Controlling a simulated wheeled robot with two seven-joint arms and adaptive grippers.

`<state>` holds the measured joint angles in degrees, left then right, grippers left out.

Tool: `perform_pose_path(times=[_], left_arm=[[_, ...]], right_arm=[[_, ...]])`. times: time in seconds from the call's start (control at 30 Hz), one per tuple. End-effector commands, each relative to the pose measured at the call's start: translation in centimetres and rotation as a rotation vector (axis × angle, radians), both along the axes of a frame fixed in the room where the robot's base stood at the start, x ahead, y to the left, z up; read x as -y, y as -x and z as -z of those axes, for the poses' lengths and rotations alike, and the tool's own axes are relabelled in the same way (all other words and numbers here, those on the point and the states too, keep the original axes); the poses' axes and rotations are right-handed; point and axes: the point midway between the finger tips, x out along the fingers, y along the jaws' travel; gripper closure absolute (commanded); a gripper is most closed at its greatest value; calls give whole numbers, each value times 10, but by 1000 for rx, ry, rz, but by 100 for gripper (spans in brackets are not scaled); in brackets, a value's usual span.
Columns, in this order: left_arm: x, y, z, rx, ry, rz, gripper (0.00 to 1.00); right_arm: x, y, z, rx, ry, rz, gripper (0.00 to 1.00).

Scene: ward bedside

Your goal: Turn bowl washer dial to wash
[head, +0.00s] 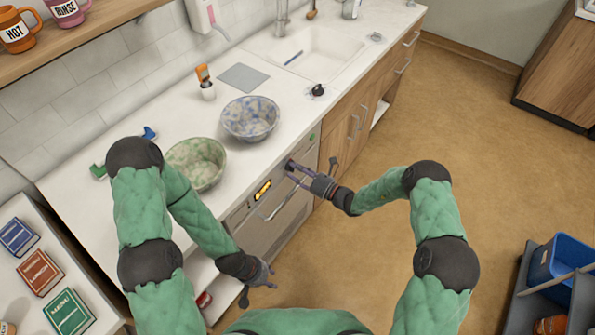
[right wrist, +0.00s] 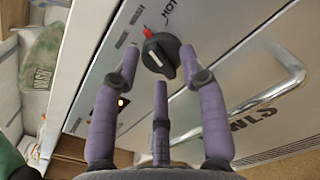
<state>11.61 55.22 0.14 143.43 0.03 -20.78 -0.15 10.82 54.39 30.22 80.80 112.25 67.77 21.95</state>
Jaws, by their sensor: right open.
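The bowl washer (head: 272,228) is built in under the counter, with a lit orange display (head: 262,190) on its front panel. Its black dial (right wrist: 160,55) has a red mark at its upper left, near lettering that is cut off and hard to read. My right gripper (head: 297,170) is at the panel, its purple fingers open. In the right wrist view, two fingertips lie on either side of the dial and the third finger is below it; contact cannot be told. My left gripper (head: 260,281) is open and empty, low in front of the washer.
A green bowl (head: 196,163) and a blue-patterned bowl (head: 250,118) stand on the counter above the washer. The washer's bar handle (right wrist: 285,85) sticks out beside the dial. A sink (head: 305,50) is farther back.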

Motion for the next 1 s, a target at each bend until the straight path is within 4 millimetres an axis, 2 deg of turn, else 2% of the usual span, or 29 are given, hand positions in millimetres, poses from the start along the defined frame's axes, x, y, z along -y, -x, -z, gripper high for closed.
perform_pose_path(times=[0.17,0.63,0.8,1.0], left_arm=[[0,0,0,0,0,0,60],[0,0,0,0,0,0,60],[0,0,0,0,0,0,60],[0,0,0,0,0,0,60]], right_arm=[[13,8,0,-1,1,3,57],[83,59,0,-2,1,4,57],[94,68,1,-2,1,2,57],[97,71,1,-2,0,1,57]])
